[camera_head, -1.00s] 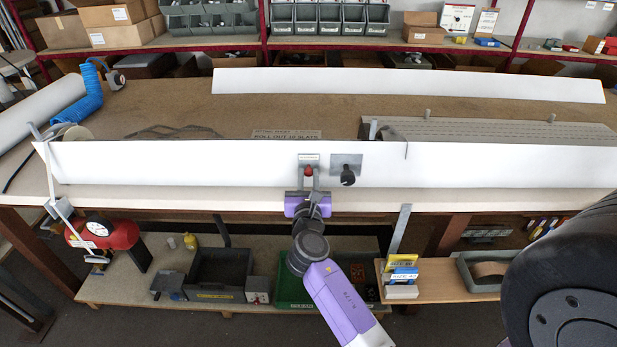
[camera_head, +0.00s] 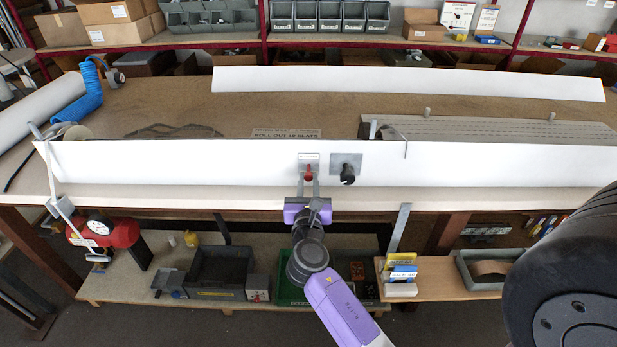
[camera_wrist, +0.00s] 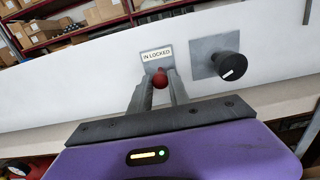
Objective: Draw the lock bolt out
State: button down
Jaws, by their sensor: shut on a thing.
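The lock bolt (camera_head: 309,174) shows as a red knob on a small grey plate in the white front panel (camera_head: 200,166). In the wrist view the red knob (camera_wrist: 160,79) sits between the two fingertips, under a label reading "IN LOCKED" (camera_wrist: 157,54). My gripper (camera_head: 309,182) is shut on the red knob from the front, with its purple body below and nearer. In the wrist view the fingers of my gripper (camera_wrist: 158,92) touch the knob's sides. The bolt's shaft behind the knob is hidden.
A black knob (camera_head: 347,174) with a white mark stands on a grey plate just right of the bolt. The wooden bench's front edge (camera_head: 250,200) runs below the panel. A red gauge unit (camera_head: 115,233) hangs at the left.

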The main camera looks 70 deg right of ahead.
jog(key=c, duration=1.2)
grip_release()
jog(key=shift+a, duration=0.15)
jog(key=shift+c, duration=0.2)
jog(key=shift+s, duration=0.1)
jog(key=b+v, duration=0.1)
jog(key=v, duration=0.6)
jog(key=shift+a, duration=0.4)
jog(key=shift+s, duration=0.1)
